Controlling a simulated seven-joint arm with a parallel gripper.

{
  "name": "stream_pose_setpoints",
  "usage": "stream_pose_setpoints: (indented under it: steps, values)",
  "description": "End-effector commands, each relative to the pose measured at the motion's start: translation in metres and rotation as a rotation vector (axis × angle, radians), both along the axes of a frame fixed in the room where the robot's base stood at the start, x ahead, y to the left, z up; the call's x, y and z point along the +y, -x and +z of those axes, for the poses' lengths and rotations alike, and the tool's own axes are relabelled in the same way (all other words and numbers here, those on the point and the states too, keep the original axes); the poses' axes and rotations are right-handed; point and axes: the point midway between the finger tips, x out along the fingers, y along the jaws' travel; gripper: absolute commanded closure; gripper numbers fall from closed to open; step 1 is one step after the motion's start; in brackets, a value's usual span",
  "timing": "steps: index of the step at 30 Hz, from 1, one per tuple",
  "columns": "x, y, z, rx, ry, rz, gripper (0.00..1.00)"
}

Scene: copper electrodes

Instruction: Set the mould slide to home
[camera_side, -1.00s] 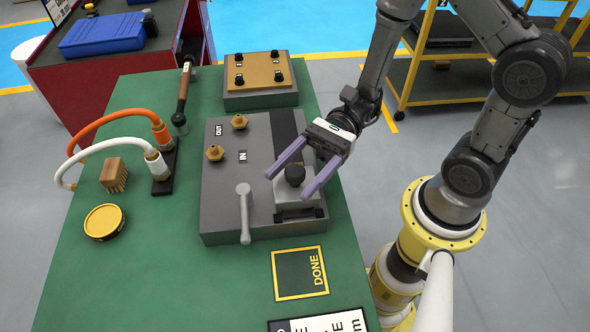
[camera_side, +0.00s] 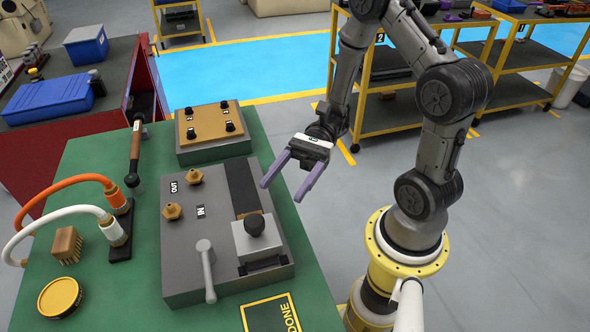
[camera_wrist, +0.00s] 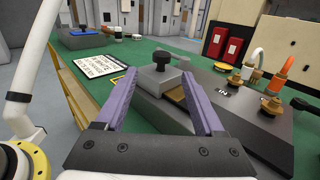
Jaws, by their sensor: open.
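The fingers are clear of the knob.
A grey lever (camera_side: 206,268) stands left of the slide. A brown-topped plate (camera_side: 210,122) lies behind.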

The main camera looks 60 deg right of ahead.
Motion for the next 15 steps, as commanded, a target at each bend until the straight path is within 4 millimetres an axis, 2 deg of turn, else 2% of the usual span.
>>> stream_pose_setpoints:
  steps: [3,6,15]
  values:
    - [-0.018,-0.001,0.0,-0.001,-0.001,-0.004,0.3]
    - [-0.027,0.0,0.0,-0.001,0.0,-0.002,0.3]
    - [-0.033,0.0,0.0,-0.001,0.0,0.001,0.3]
